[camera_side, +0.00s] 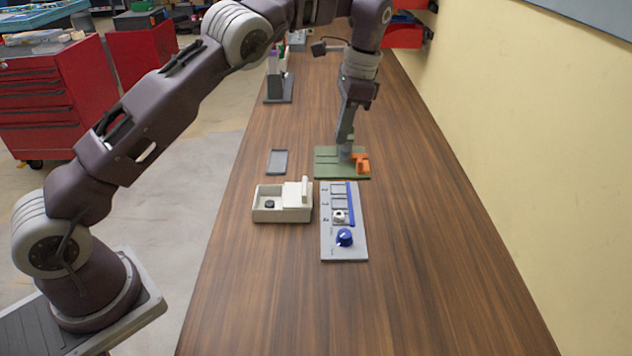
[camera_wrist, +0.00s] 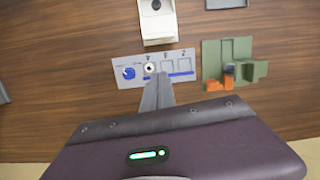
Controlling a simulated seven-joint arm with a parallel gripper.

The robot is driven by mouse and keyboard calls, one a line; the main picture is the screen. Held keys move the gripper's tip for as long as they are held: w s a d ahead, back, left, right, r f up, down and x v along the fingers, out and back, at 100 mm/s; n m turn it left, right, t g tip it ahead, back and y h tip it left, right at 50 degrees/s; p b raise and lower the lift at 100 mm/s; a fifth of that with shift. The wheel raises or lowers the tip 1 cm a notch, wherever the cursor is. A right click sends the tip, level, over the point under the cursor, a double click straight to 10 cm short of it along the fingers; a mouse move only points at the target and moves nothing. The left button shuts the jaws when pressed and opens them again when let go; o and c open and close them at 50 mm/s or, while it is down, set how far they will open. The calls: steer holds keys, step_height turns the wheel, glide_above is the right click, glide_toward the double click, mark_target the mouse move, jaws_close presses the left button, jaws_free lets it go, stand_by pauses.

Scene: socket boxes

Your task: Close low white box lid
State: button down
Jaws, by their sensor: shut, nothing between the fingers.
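The low white box (camera_side: 267,216) sits on the wooden bench, left of the grey panel. Its white lid (camera_side: 293,194) covers the right part of the box, with a raised block at its right end. The left part is open and a small black round thing (camera_side: 269,204) shows inside. In the wrist view the box (camera_wrist: 157,28) is at the top, partly cut off by the frame edge. My gripper (camera_side: 345,150) is shut and empty, pointing down over the green block, beyond and to the right of the box. Its fingers (camera_wrist: 160,78) also show in the wrist view.
A grey panel (camera_side: 333,249) with a blue knob (camera_side: 344,237) stands close right of the box. A green block (camera_side: 327,171) with an orange part (camera_side: 362,163) is behind it. A flat grey tray (camera_side: 278,161) lies behind the box. The front bench is clear.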

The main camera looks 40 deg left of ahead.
mark_target(298, 191)
steer(key=shift+m+g+y, duration=0.3)
steer(key=shift+m, duration=0.3)
steer(key=x, duration=0.4)
steer(key=w+d+x, duration=0.1)
steer(key=x, duration=0.8)
steer(key=shift+w+d+f, duration=0.1)
steer(key=shift+w+f, duration=0.1)
steer(key=shift+f, duration=0.25)
steer(key=shift+s+a+f, duration=0.25)
steer(key=shift+s+a, duration=0.9)
steer(key=shift+a, duration=0.05)
steer(key=shift+s+a, duration=0.3)
